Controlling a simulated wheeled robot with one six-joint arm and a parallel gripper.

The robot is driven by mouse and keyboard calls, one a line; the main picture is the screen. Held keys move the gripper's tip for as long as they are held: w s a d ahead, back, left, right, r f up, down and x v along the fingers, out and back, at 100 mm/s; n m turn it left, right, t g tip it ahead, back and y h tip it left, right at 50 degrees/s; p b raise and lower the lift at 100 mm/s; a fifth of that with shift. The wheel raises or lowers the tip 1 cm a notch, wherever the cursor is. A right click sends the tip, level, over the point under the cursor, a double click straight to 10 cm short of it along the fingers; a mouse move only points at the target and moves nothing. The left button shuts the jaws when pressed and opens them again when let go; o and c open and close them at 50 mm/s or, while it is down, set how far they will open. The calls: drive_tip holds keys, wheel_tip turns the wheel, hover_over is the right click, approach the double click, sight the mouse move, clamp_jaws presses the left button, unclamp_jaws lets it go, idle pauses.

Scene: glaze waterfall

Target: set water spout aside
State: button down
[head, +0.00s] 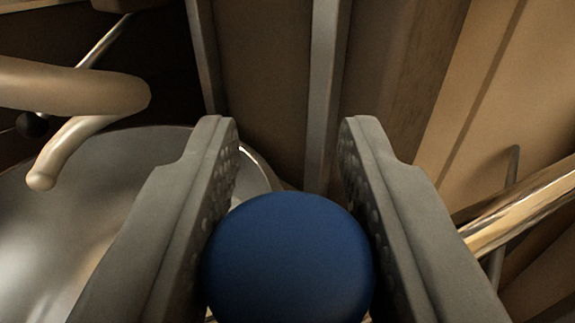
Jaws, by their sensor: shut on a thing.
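My gripper (290,135) is in the lower middle of the head view, with its two grey fingers on either side of a smooth, rounded dark blue knob (288,258). The fingers are shut on the knob, and its lower part is cut off by the frame edge. What the knob belongs to is hidden. A beige curved pipe (75,88) with a downturned end (60,150) is at the left, above a shiny metal basin (60,225). I cannot tell whether this pipe or the blue knob is part of the water spout.
A shiny metal rod (525,205) crosses the right side, near a thin upright rod (513,165). Brown panels (275,80) with a grey upright strip (325,90) stand behind. A small dark ball (32,124) is at the far left. The pipe and basin lie close to the left finger.

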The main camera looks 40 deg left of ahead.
drive_tip(key=s+d+n+g+y, duration=0.4)
drive_tip(key=d+n+g+y, duration=0.1)
drive_tip(key=d, duration=0.7)
drive_tip(key=shift+s+d+n+g, duration=0.15)
drive_tip(key=shift+d+n+g, duration=0.2)
drive_tip(key=shift+g, duration=0.55)
drive_tip(key=shift+d+r, duration=0.1)
drive_tip(key=c, duration=1.1)
unclamp_jaws()
drive_tip(key=shift+d, duration=0.15)
drive_tip(key=v, duration=1.7)
drive_tip(key=shift+d+f, duration=0.3)
drive_tip(key=shift+f, duration=0.05)
